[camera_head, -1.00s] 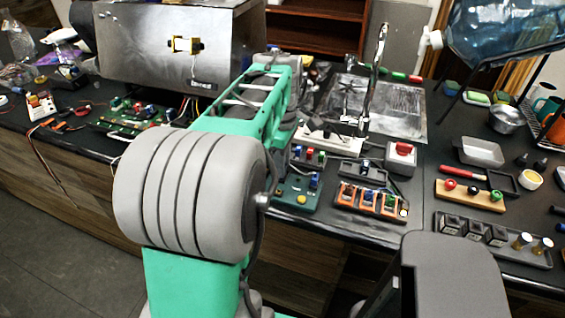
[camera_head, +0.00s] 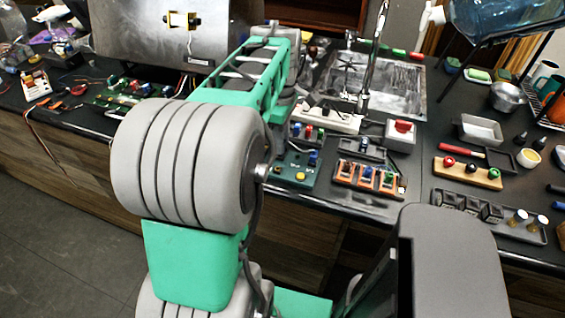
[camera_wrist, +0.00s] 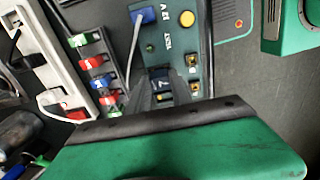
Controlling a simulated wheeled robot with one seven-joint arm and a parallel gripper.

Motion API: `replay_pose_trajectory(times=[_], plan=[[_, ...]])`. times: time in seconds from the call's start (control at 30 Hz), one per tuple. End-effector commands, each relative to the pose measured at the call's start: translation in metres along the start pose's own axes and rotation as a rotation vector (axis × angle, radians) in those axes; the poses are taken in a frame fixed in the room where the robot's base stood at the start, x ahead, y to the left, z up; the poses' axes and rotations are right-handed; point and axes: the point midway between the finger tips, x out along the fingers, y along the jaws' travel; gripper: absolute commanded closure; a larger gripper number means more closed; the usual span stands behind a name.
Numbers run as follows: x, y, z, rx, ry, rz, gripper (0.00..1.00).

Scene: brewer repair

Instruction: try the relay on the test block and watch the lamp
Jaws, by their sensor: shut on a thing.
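The test block (camera_head: 290,176) is a green board at the counter's front edge, partly behind my arm in the head view. It also fills the upper middle of the wrist view (camera_wrist: 172,42), with "TEST" lettering. Its round yellow lamp (camera_wrist: 187,18) shows in the wrist view and also in the head view (camera_head: 300,176); I cannot tell if it is lit. A blue part with a grey lever (camera_wrist: 143,15) is at its far end. My gripper (camera_wrist: 160,84) is shut on a small dark relay (camera_wrist: 161,83) over the block. Whether the relay is fully seated is hidden.
A white strip (camera_wrist: 45,45) and a row of coloured parts (camera_wrist: 92,62) lie left of the block in the wrist view. An orange-slotted rack (camera_head: 368,178) and a red-button box (camera_head: 401,134) stand to its right in the head view.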

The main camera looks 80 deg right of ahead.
Motion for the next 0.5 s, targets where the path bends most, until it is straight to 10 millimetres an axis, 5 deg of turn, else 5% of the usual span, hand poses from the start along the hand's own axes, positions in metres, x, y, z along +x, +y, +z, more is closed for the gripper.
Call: replay_pose_trajectory(times=[0.5], plan=[[-0.04,0.0,0.0,0.0,0.0,0.001,1.0]])
